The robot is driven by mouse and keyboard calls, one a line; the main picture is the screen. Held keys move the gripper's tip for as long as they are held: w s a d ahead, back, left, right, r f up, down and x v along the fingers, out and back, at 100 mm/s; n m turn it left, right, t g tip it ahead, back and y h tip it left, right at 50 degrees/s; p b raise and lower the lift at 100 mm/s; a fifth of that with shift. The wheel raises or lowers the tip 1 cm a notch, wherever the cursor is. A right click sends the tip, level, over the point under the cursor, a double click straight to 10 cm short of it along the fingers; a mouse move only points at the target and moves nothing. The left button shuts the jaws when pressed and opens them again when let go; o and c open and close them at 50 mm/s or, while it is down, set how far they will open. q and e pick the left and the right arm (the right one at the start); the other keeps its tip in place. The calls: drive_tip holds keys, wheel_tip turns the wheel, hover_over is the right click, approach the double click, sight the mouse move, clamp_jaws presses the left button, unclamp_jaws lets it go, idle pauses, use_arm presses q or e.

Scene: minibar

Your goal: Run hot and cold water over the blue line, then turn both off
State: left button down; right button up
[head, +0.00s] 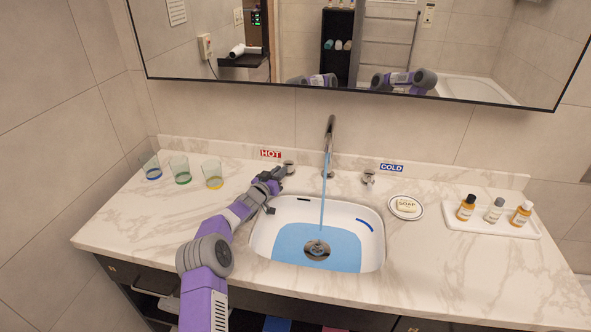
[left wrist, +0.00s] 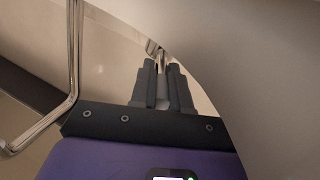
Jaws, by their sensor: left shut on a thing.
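My left gripper (head: 280,174) is at the hot knob (head: 290,166) beside the red HOT sign (head: 271,154). In the left wrist view its fingers (left wrist: 162,68) are shut on the metal knob (left wrist: 153,47), only partly visible. The faucet (head: 330,135) runs a thin blue stream (head: 323,195) into the white sink (head: 376,259). Blue water (head: 345,250) covers the bottom around the drain (head: 316,249). The blue line (head: 364,225) is on the right sink wall, above the water's edge. The cold knob (head: 368,178) stands free near the COLD sign (head: 391,168). My right gripper is not visible.
Several glasses (head: 182,170) stand at the counter's left. A soap dish (head: 418,213) lies right of the sink, and a tray (head: 470,226) with small bottles is farther right. A mirror (head: 400,60) hangs above. The front right counter is clear.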

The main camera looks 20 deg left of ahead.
use_arm(q)
drive_tip(key=shift+d, duration=0.1)
drive_tip(key=c, duration=1.1)
unclamp_jaws()
wheel_tip(320, 180, up, 10)
drive_tip(key=p, duration=0.3)
